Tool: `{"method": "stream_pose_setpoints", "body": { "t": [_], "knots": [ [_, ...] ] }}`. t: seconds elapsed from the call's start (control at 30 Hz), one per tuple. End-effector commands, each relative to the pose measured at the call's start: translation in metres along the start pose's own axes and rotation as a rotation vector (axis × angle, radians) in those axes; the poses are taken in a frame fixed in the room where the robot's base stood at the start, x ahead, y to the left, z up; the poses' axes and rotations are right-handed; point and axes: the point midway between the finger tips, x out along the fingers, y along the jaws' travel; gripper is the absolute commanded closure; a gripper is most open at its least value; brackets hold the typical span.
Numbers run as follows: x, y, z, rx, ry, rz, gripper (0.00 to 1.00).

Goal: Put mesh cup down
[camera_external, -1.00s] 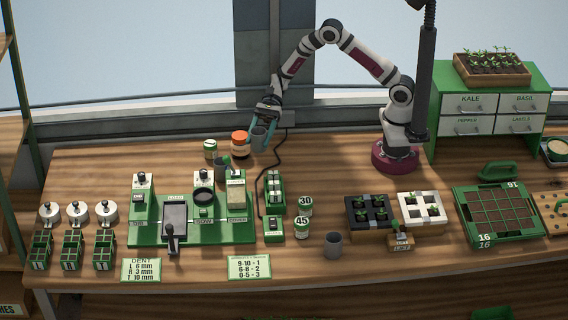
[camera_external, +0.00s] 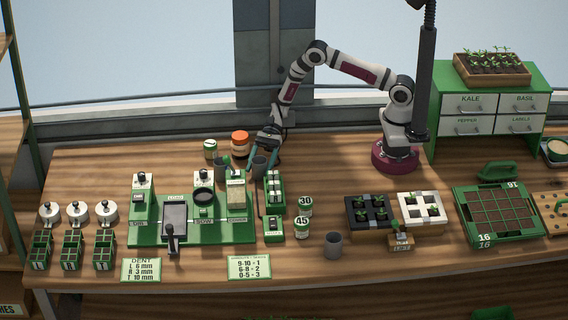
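A grey cup (camera_external: 260,167), which I take to be the mesh cup, is between the teal fingers of my gripper (camera_external: 263,158). The gripper points down and is shut on the cup. The cup is upright, low over the table just behind the right end of the green station. I cannot tell whether its base touches the wood.
Another grey cup (camera_external: 221,164) stands close on the left, and a third (camera_external: 334,244) stands at the front. An orange-lidded jar (camera_external: 240,143) and a small green-labelled jar (camera_external: 210,149) are behind. The green station (camera_external: 147,233) and a rack of white vials (camera_external: 275,205) are in front.

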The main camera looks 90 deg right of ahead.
Motion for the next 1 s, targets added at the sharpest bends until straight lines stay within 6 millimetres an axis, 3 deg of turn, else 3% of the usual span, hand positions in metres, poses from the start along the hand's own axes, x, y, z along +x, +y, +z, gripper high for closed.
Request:
{"method": "stream_pose_setpoints", "body": {
  "t": [0.3,0.6,0.7,0.77,0.87,0.9,1.0],
  "knots": [
    [-0.003,0.000,0.002,0.001,0.000,-0.001,0.28],
    [-0.065,-0.001,0.002,0.001,0.000,-0.003,0.28],
    [-0.074,0.001,0.006,-0.009,0.004,0.006,0.28],
    [-0.077,0.008,0.020,-0.046,0.021,0.038,0.28],
    [-0.082,0.041,0.070,-0.195,0.095,0.161,0.28],
    [-0.086,0.064,0.093,-0.281,0.141,0.230,0.28],
    [-0.104,0.132,0.140,-0.513,0.270,0.406,0.28]
  ]
}}
